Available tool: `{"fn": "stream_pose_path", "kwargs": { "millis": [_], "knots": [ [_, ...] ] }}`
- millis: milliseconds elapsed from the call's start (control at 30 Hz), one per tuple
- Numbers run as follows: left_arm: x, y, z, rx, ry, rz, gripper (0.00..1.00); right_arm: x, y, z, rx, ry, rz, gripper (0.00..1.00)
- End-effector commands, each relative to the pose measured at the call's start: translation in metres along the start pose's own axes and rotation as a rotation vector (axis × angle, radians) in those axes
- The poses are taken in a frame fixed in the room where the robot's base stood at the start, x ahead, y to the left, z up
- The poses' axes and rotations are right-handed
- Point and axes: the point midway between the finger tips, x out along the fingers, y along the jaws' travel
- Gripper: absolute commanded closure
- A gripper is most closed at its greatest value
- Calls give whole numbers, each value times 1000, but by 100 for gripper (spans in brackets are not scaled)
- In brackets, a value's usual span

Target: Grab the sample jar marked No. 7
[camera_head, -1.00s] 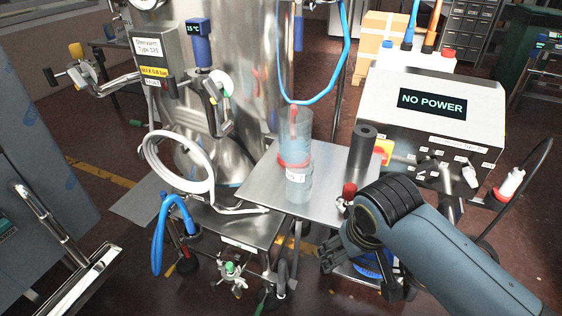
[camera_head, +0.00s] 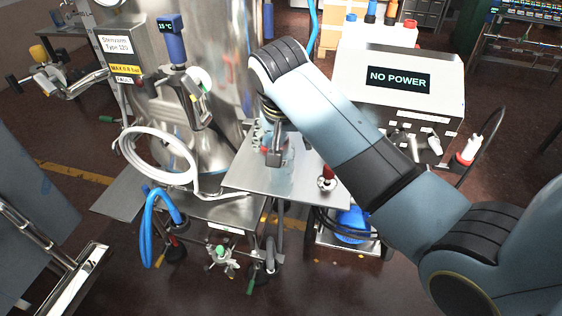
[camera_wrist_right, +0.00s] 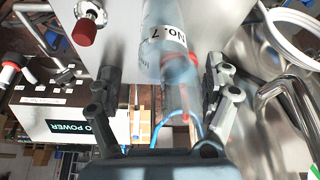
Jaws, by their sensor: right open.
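The clear bluish sample jar (camera_wrist_right: 164,68) carries a white label reading "No. 7" in the right wrist view. It has a red ring and a red stick-like part. In the head view the jar (camera_head: 286,168) stands on a small steel table (camera_head: 250,178), mostly hidden by my right gripper. My right gripper (camera_head: 272,150) has come down to the jar from above. In the wrist view my right gripper (camera_wrist_right: 163,92) is open, one finger on either side of the jar, with gaps visible. My left gripper is not in view.
A red-capped valve (camera_head: 327,178) sits on the table's right edge. A tall steel tank (camera_head: 190,140) with a coiled white hose (camera_head: 128,150) stands behind and left. A "NO POWER" box (camera_head: 400,110) stands at the right.

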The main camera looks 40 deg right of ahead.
Motion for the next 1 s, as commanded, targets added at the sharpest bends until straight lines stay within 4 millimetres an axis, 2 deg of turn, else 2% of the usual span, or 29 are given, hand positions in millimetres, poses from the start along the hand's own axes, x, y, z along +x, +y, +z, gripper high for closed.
{"fn": "stream_pose_path", "kwargs": {
  "millis": [300, 600, 1000],
  "knots": [
    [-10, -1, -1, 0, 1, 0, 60, 43, -5, 4, -2, -2, 2, 16],
    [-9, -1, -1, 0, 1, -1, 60, 49, -5, 4, -1, 0, -1, 16],
    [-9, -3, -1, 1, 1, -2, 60, 49, -5, 4, -1, 0, 0, 68]
  ]
}}
